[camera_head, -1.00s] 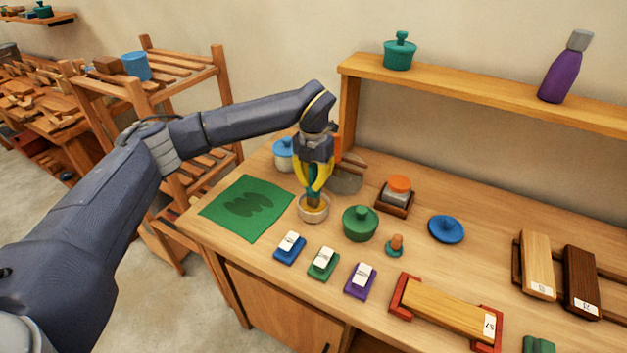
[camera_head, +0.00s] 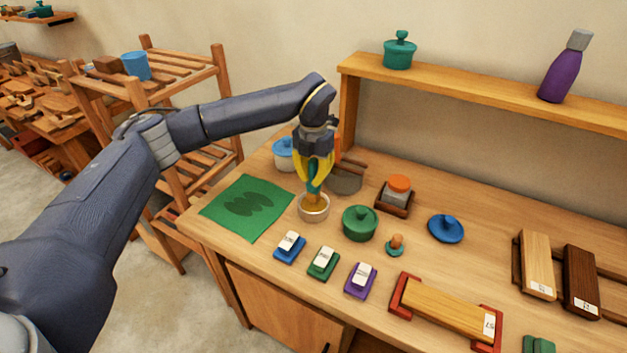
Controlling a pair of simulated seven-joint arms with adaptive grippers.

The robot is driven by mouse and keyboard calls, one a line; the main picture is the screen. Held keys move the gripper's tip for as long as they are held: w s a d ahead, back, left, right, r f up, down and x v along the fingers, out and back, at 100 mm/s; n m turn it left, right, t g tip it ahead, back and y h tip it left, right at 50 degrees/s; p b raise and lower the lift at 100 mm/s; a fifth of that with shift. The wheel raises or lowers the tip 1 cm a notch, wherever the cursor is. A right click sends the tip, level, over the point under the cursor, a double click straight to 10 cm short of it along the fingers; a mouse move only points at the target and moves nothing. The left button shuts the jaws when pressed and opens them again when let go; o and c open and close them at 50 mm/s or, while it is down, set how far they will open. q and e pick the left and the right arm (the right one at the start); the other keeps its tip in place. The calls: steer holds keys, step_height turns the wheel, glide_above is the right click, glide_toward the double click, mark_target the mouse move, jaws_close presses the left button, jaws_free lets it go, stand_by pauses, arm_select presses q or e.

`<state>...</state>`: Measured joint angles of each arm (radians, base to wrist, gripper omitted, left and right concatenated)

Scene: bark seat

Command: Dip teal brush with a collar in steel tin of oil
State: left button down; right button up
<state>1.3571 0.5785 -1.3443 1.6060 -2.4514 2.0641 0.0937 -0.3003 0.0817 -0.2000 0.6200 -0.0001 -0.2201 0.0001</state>
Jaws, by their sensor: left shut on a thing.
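My left gripper (camera_head: 316,176) has yellow fingers and points down over the bench. It is shut on the teal brush (camera_head: 314,188), of which a teal part shows between and below the fingers. The steel tin (camera_head: 314,213) is a small, round, pale open vessel with amber oil inside. The brush's lower end is at the tin's mouth, over or in the oil; I cannot tell how deep. The brush's collar is not clear, being small and partly hidden by the fingers. My right gripper is not in view.
A white pot with a blue lid (camera_head: 285,154) is behind. Blue, green and purple blocks (camera_head: 323,263) line the front. A shelf (camera_head: 480,97) spans the back.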

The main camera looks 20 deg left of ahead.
mark_target(314, 159)
arm_select(q)
steer(key=shift+r, duration=2.65)
